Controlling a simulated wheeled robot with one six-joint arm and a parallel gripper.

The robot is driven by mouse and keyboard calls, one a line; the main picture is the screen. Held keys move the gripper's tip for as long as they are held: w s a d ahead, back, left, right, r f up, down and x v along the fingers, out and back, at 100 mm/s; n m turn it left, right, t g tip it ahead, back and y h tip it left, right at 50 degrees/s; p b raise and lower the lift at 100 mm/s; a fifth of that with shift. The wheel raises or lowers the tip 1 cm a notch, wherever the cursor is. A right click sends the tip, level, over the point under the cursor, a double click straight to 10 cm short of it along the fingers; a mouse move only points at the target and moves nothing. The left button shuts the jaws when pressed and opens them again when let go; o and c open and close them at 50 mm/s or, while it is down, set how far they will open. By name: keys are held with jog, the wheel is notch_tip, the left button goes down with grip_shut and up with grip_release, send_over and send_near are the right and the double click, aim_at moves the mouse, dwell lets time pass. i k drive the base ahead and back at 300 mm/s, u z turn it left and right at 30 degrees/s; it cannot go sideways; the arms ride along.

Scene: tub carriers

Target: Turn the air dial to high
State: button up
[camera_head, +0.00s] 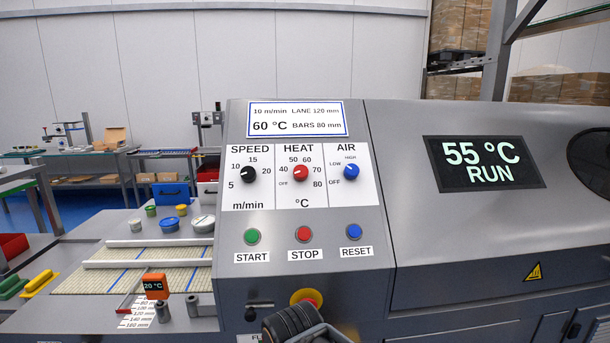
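The air dial (351,172) is a blue knob on the white dial panel (369,196), under the word AIR. LOW is printed at its upper left, HIGH above it and OFF at its lower left. Its pointer is too small to read surely; it seems to face the lower left, towards OFF. A dark ribbed part with a grey bracket, seemingly my gripper (292,322), is at the bottom edge, well below the dial and apart from it. Its fingertips cannot be made out, so its opening is unclear.
The red HEAT dial (300,172) and black SPEED dial (248,173) are left of the air dial. Green START (252,236), red STOP (304,234) and blue RESET (354,232) buttons are below. The display (484,163) reads 55 °C RUN. A yellow ring (306,296) is partly hidden.

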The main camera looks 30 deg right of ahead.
aim_at(352, 170)
jog(key=u, duration=2.9)
jog(key=k, duration=0.85)
jog(key=z, duration=1.85)
